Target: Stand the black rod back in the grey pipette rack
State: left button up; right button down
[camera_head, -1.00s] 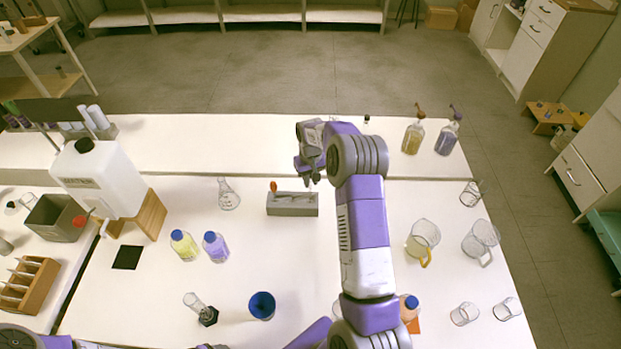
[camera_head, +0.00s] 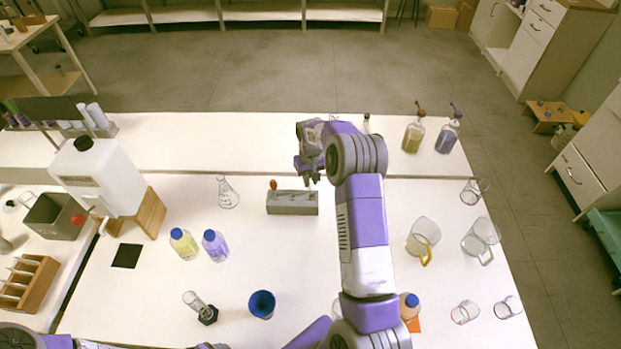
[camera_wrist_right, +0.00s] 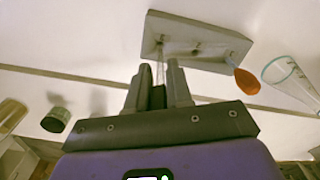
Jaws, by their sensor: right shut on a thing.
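The grey pipette rack (camera_head: 292,209) stands on the bench in the head view, just below my right gripper (camera_head: 312,181). The rack also shows at the top of the right wrist view (camera_wrist_right: 220,58), with small holes in its top. The rod is too small to make out in the head view. My left gripper is out of view.
An orange bulb (camera_head: 273,185) is at the rack's left end. A conical flask (camera_head: 228,193) and yellow (camera_head: 183,243) and purple (camera_head: 215,245) bottles stand to the left. A blue cup (camera_head: 262,305) stands nearer. Beakers (camera_head: 423,237) stand right. Bench around the rack's front is clear.

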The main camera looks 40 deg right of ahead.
jog(key=shift+f, duration=0.2)
jog(key=shift+f+b, duration=0.4)
jog(key=shift+b, duration=0.05)
jog(key=shift+f, duration=0.1)
jog(key=shift+s+a+f+b, duration=0.1)
jog(key=shift+s+f+b, duration=0.05)
jog(key=shift+f+b, duration=0.2)
jog(key=shift+s+f+b, duration=0.2)
jog(key=shift+f+b, duration=0.1)
jog(key=shift+f, duration=0.1)
